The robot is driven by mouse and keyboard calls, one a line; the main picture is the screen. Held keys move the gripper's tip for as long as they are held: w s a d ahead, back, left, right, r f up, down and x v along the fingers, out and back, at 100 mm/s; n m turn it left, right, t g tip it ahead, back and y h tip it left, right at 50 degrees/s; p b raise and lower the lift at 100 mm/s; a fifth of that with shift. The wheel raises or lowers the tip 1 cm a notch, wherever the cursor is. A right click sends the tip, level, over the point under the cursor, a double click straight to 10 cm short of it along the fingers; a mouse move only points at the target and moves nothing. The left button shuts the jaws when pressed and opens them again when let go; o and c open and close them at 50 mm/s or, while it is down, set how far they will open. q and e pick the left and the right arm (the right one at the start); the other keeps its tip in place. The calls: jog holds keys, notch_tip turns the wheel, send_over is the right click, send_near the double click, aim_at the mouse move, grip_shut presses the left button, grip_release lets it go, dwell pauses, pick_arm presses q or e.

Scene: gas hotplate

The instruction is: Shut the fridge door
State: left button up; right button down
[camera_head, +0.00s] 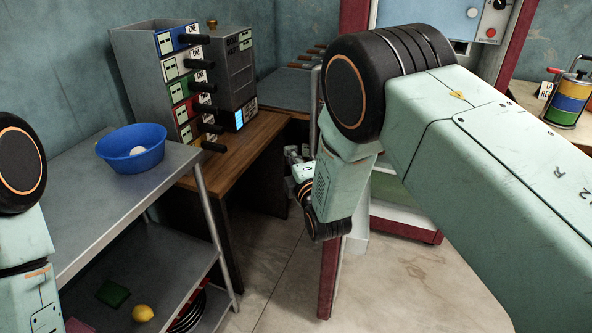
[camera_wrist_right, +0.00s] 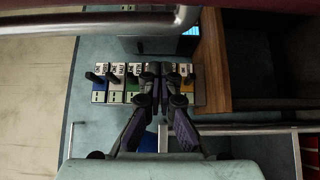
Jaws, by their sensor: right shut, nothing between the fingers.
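The fridge (camera_head: 405,229) has a dark red frame and stands behind my right arm, which hides most of it. Its door (camera_head: 329,278) is open and seen nearly edge-on, swung out toward me, with a dark red edge. A metal handle bar (camera_head: 314,110) shows on the door's left side, and a metal bar also crosses the top of the right wrist view (camera_wrist_right: 95,24). My right gripper (camera_head: 292,153) is on the door's left side, partly hidden by its wrist. In the wrist view its fingers (camera_wrist_right: 160,76) are shut and empty, below the bar. My left gripper is out of view.
A metal shelf table (camera_head: 75,225) with a blue bowl (camera_head: 132,150) stands at left. A wooden desk (camera_head: 240,150) carries a drawer stack with coloured fronts (camera_head: 180,85). A round table with a striped canister (camera_head: 567,100) is at far right. Floor (camera_head: 270,250) between shelf and door is clear.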

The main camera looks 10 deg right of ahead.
jog(key=d, duration=0.1)
jog(key=s+d, duration=0.1)
jog(key=d, duration=0.1)
jog(key=shift+d, duration=0.25)
